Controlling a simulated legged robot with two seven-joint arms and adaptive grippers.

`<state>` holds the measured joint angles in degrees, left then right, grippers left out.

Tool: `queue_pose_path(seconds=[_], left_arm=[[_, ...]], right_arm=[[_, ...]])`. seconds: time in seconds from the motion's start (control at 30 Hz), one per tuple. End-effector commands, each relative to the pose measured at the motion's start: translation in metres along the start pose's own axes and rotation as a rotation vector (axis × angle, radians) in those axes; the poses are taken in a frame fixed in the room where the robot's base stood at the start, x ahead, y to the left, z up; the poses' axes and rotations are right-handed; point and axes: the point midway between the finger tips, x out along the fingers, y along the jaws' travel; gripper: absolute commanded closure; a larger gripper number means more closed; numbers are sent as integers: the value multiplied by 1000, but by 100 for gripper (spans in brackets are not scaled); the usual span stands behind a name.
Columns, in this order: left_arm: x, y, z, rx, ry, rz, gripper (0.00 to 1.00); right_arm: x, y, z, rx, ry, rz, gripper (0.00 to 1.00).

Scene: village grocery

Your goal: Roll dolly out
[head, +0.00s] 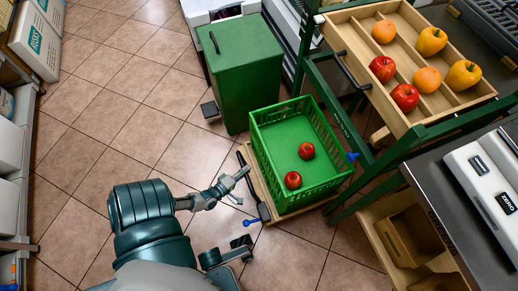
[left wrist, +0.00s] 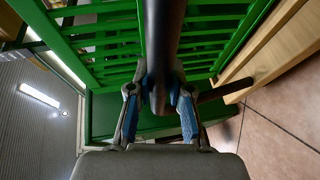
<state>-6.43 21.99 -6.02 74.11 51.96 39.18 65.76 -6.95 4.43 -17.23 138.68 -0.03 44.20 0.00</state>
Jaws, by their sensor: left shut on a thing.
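The dolly (head: 247,155) is a low wooden board with blue casters, standing on the tiled floor under a green crate (head: 258,150) that holds two red apples. A dark handle bar runs along the dolly's left side. My left gripper (head: 240,180) reaches it from the left. In the left wrist view the fingers (left wrist: 160,100) are shut on a dark bar (left wrist: 166,35), with blue pads at its sides. Another part of mine shows at the bottom of the head view; I cannot tell whether it is the right gripper.
A closed green bin (head: 240,65) stands behind the crate. A green-framed stand with a wooden fruit tray (head: 400,118) is close on the right, beside a steel counter with a scale (head: 490,185). Shelves line the left edge. The tiled floor (head: 110,100) between is clear.

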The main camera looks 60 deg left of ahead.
Motion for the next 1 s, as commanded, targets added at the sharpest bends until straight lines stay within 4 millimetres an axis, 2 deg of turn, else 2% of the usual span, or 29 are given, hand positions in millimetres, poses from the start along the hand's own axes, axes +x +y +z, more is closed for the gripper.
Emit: queue_pose_path(seconds=[0.03,0.1,0.3,0.5,0.87,0.9,1.0], left_arm=[[-14,-9,3,-1,-13,-19,100],[-26,-11,-2,-2,-13,-18,100],[-48,-16,-11,-3,-12,-18,100],[-57,-17,-15,-2,-12,-16,100],[-57,-17,-15,-1,-12,-15,100],[-57,-17,-15,-1,-12,-15,76],[-57,-17,-16,-1,-11,-14,55]], right_arm=[[0,0,0,0,0,0,100],[0,0,0,0,-1,1,100],[-2,0,0,1,-6,3,100],[-4,0,1,1,-13,5,100],[-3,0,0,1,-10,4,100],[-3,0,0,1,-9,4,100],[-2,0,0,0,-5,2,100]])
